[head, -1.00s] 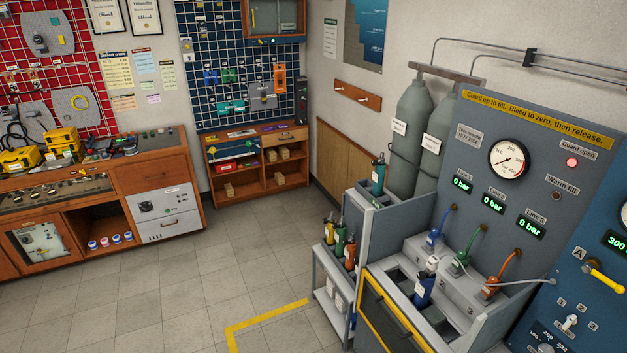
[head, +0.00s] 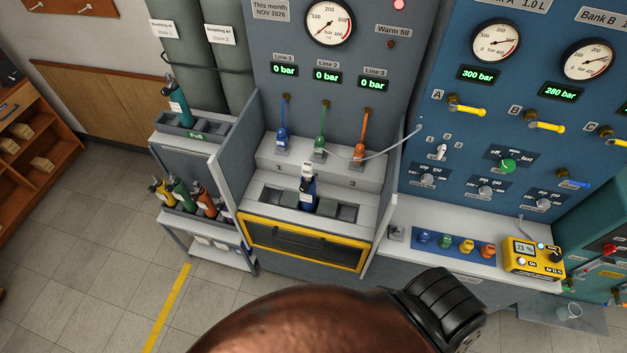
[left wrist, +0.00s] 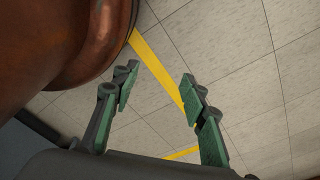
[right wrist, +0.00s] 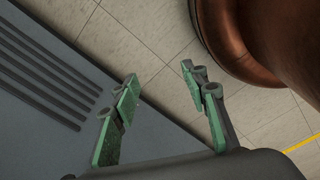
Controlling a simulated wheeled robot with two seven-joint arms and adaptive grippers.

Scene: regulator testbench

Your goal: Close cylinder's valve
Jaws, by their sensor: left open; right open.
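A blue cylinder (head: 309,194) with a pale valve top (head: 308,172) stands upright in the middle slot of the fill station, in the head view. A teal cylinder (head: 177,103) stands in the rack to its left. Several small cylinders (head: 183,196) stand on the low cart. I cannot tell whether any valve is open or shut. My left gripper (left wrist: 157,97) is open and empty above the floor in the left wrist view. My right gripper (right wrist: 160,92) is open and empty in the right wrist view. Neither gripper shows in the head view.
A yellow-framed guard (head: 304,243) fronts the fill station. Three coloured line valves (head: 320,147) and a pale hose stand behind it. The blue panel (head: 450,110) with gauges and yellow levers is to the right. A yellow analyser (head: 533,257) sits on the shelf. Floor at left is clear.

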